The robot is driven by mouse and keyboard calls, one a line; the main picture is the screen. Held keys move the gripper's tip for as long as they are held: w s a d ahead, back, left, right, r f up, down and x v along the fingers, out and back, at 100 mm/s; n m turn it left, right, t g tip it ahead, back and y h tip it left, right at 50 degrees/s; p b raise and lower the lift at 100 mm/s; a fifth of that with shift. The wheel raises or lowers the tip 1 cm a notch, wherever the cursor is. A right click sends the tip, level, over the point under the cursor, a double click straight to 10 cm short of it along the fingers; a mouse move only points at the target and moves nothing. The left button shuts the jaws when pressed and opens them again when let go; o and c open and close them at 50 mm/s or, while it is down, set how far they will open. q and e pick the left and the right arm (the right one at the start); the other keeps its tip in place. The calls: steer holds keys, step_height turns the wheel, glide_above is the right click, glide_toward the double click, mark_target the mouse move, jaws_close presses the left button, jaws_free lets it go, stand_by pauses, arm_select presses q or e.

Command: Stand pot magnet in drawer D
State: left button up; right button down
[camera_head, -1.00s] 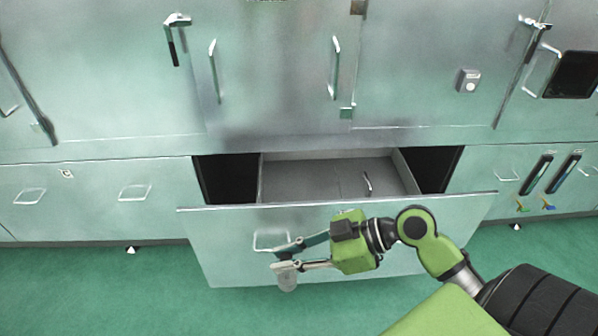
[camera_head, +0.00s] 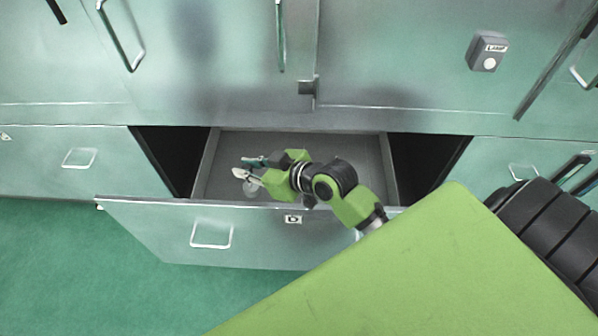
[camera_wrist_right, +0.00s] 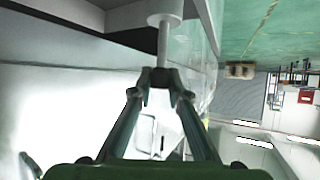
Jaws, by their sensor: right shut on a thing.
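The pot magnet (camera_head: 251,187) is a grey disc with a thin stem. My right gripper (camera_head: 244,167) is shut on its stem; this shows in the right wrist view, with the stem (camera_wrist_right: 163,45) between the fingertips and the disc beyond them. Drawer D (camera_head: 293,208) is pulled open, with a D label on its front. In the head view the gripper and magnet appear over the left part of the drawer's inside, behind the front panel. I cannot tell whether the disc touches the drawer floor. My left gripper is not in view.
The drawer's grey floor is bare to the right of my arm (camera_head: 365,160); my arm hides part of it. The drawer's front panel carries a handle (camera_head: 211,235). Closed cabinet doors stand above, with a lamp switch (camera_head: 487,52) at upper right.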

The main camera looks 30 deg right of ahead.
steer(key=w+a+f+m+t+h+b, duration=0.1)
steer(key=w+a+m+h+b, duration=0.2)
steer(key=w+a+b, duration=0.3)
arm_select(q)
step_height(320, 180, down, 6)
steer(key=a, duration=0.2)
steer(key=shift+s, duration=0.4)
arm_select(e)
steer(key=w+d+f, duration=1)
steer(key=d+f, duration=0.1)
steer(key=f, duration=0.2)
steer(key=shift+w, duration=0.2)
steer(key=c, duration=2.2)
jaws_free()
steer(key=shift+f, duration=0.1)
steer(key=shift+o, duration=1.4)
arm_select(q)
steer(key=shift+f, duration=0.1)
